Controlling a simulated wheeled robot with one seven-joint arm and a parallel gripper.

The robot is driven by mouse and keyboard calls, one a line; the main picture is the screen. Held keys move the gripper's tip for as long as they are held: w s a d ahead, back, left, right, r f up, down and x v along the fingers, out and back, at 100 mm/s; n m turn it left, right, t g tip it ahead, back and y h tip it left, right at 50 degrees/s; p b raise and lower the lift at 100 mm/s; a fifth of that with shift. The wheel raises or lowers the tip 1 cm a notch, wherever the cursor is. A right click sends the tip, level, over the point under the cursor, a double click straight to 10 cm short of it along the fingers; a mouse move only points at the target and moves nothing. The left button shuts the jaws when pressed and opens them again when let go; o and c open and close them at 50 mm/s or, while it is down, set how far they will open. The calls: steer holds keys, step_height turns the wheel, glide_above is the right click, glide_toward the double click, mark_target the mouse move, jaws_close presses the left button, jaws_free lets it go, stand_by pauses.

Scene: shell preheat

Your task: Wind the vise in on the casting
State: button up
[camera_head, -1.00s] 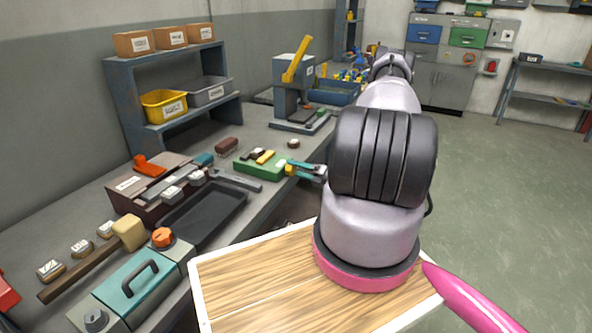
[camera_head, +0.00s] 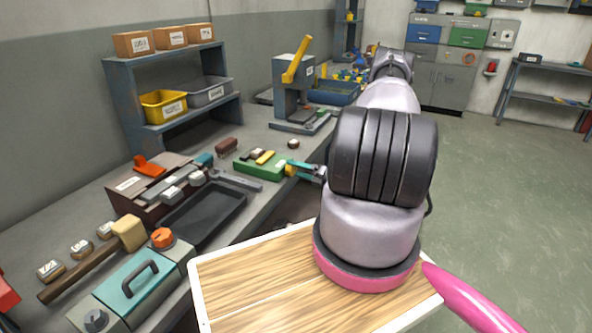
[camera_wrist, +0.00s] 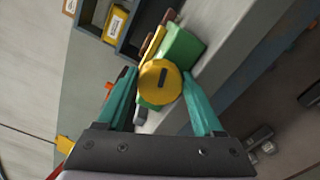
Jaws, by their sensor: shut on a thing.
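The vise (camera_head: 251,169) is a green block with a yellow jaw bar on top, on the bench's front half; it also shows in the wrist view (camera_wrist: 181,49). Its round yellow knob (camera_wrist: 160,81) with a dark slot faces the wrist camera. My gripper (camera_head: 296,168) has teal fingers and comes at the vise from the right. In the wrist view its fingers (camera_wrist: 160,88) stand either side of the knob, shut on it. A small brownish piece (camera_head: 257,153) by the yellow bar may be the casting; its contact with the jaws cannot be made out.
A black tray (camera_head: 166,238) and a teal-lidded box (camera_head: 131,283) lie to the left on the bench (camera_head: 240,203). A lever press (camera_head: 291,90) stands behind the vise. A shelf (camera_head: 124,103) with bins is at the back. The wooden board (camera_head: 250,275) in front is bare.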

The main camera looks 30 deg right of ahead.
steer(key=shift+s+a+f+g, duration=0.3)
steer(key=shift+s+a+f, duration=0.15)
steer(key=shift+s+a, duration=0.1)
steer(key=o, duration=1.4)
steer(key=shift+c, duration=0.2)
steer(key=shift+w+d+r, duration=0.25)
steer(key=shift+d, duration=0.05)
steer(key=shift+f+v, duration=0.15)
steer(key=shift+v, duration=0.9)
steer(key=shift+f+v, duration=0.15)
steer(key=shift+v, duration=0.85)
glide_toward(295, 171)
steer(key=v, duration=0.2)
steer(key=shift+s+d+r, duration=0.2)
steer(key=shift+s+r, duration=0.15)
steer(key=shift+s, duration=0.1)
steer(key=shift+w, duration=0.1)
